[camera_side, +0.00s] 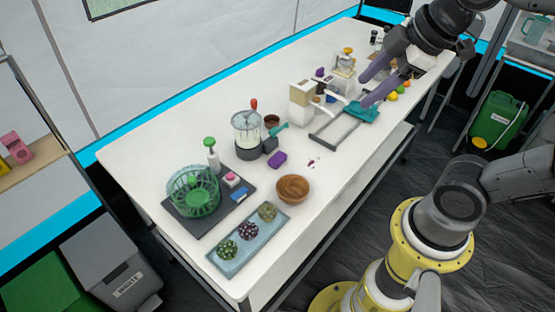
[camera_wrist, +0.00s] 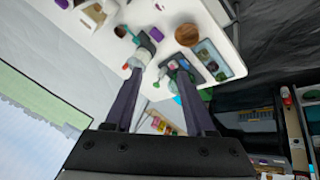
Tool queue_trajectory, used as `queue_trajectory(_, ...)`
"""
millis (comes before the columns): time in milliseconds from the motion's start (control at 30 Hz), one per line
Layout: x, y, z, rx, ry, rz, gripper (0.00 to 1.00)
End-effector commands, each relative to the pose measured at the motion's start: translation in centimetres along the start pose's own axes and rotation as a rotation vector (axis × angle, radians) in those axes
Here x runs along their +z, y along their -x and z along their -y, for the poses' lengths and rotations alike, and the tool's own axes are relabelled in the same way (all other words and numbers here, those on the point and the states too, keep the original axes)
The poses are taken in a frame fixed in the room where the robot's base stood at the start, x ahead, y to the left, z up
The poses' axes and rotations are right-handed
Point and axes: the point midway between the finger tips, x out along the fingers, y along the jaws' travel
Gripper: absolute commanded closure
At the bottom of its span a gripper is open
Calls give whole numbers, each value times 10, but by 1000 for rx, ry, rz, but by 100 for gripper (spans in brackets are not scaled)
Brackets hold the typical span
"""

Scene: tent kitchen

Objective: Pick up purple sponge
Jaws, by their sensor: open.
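A small purple block, which looks like the purple sponge (camera_side: 277,159), lies on the white table between the blender and the wooden bowl. It also shows small in the wrist view (camera_wrist: 155,34), beyond my fingers. My gripper (camera_side: 364,90) is high over the far right end of the table, well away from the sponge. Its two long fingers are apart with nothing between them. In the wrist view my gripper (camera_wrist: 158,72) shows the same gap. A second purple object (camera_side: 319,72) is near the table's back edge; I cannot tell what it is.
A blender (camera_side: 247,135) stands left of the sponge and a wooden bowl (camera_side: 293,189) in front of it. A green basket (camera_side: 193,192) and a blue tray (camera_side: 243,248) are at the near end. A grey rack (camera_side: 340,132) with a teal cloth (camera_side: 361,112) lies below my gripper.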

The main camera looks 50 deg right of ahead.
Motion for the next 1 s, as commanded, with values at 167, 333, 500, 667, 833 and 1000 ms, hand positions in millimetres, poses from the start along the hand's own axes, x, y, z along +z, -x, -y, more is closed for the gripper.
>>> queue_trajectory(167, -48, -36, -42, -73, 396, 58, 45)
queue_trajectory(333, -81, -92, -69, -173, 682, 101, 45)
queue_trajectory(500, -96, -165, -83, -295, 862, 136, 45)
queue_trajectory(667, -91, -226, -79, -401, 895, 176, 45)
queue_trajectory(833, -77, -261, -68, -479, 886, 210, 45)
queue_trajectory(1000, -68, -277, -60, -500, 883, 220, 45)
